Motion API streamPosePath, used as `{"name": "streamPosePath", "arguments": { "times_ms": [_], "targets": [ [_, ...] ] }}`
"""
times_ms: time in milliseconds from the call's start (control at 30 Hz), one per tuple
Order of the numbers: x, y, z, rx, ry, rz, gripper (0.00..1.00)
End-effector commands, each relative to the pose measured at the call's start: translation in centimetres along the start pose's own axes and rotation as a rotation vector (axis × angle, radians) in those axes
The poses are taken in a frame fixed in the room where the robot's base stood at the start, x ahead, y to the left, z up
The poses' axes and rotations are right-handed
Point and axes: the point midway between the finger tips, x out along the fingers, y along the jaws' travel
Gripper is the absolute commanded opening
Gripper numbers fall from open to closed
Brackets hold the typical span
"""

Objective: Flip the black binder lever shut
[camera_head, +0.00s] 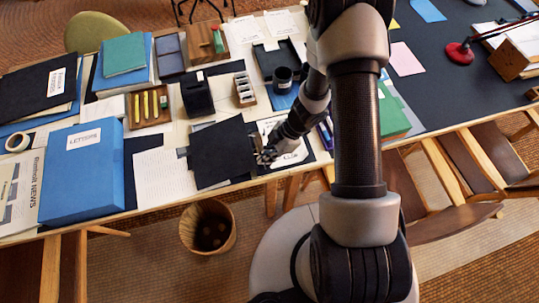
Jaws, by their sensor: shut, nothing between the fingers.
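The black binder (222,153) lies near the front edge of the table, with a dark, slightly tilted cover panel at left. White paper (292,158) shows at its right, partly behind my arm. My gripper (265,157) is at the right edge of the dark panel, low over the binder's middle. It is shut with nothing between its fingers. The lever is too small and too covered by my gripper to make out, so I cannot tell its position or whether I touch it.
A wooden tray with yellow items (150,106) lies behind left. A waste basket (208,228) stands on the floor before the table.

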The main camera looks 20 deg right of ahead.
Motion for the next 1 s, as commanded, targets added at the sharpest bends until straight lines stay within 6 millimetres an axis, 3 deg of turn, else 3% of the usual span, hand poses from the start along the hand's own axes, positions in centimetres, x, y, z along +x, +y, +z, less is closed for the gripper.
{"name": "streamPosePath", "arguments": {
  "times_ms": [567,1000],
  "targets": [
    [0.0,0.0,4.4,0.003,0.524,0.003,0.00],
    [0.0,0.0,3.6,0.000,0.511,-0.001,0.00]
  ]
}}
